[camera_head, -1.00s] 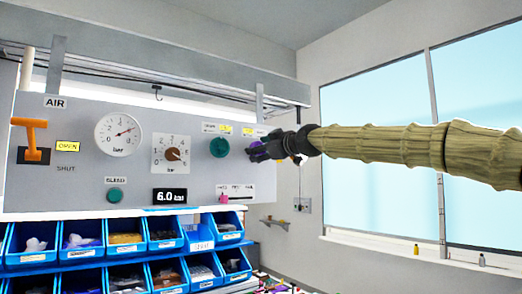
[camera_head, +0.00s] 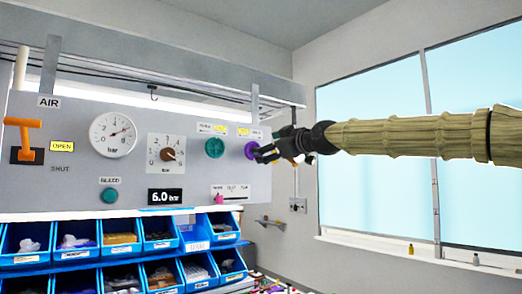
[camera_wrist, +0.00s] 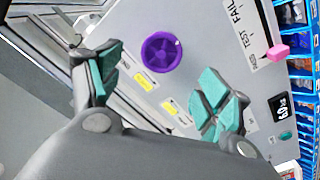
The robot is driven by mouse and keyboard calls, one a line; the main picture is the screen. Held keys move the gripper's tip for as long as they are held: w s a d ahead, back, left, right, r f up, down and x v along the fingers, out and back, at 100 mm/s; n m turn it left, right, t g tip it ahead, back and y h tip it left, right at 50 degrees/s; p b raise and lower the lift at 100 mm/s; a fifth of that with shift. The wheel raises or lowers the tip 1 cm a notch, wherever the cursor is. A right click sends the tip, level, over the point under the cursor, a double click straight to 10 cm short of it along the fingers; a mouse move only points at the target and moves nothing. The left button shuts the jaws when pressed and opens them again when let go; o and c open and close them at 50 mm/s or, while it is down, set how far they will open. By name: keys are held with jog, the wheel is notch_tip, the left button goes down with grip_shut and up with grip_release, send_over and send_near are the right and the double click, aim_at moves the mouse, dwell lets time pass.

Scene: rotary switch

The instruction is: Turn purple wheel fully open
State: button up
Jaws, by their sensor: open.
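The purple wheel (camera_wrist: 161,53) is a round spoked handwheel on the grey panel, shown whole in the wrist view. In the head view the purple wheel (camera_head: 251,149) is near the panel's right end, partly behind my gripper (camera_head: 262,155). In the wrist view my gripper (camera_wrist: 158,88) is open, with teal fingertip pads on either side and nothing between them. The wheel appears beyond the fingertips, between them in the picture. I see no clear contact with it.
A green wheel (camera_head: 214,148) is left of the purple one. The panel (camera_head: 60,190) also has gauges, an orange lever (camera_head: 25,130) and a pink slider knob (camera_wrist: 278,52). Blue bins (camera_head: 120,250) stand below. A wall and window (camera_head: 375,150) are to the right.

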jog(key=v, duration=0.5)
jog(key=shift+s+d+f, duration=0.1)
jog(key=shift+s+d, duration=0.05)
jog(key=shift+s, duration=0.05)
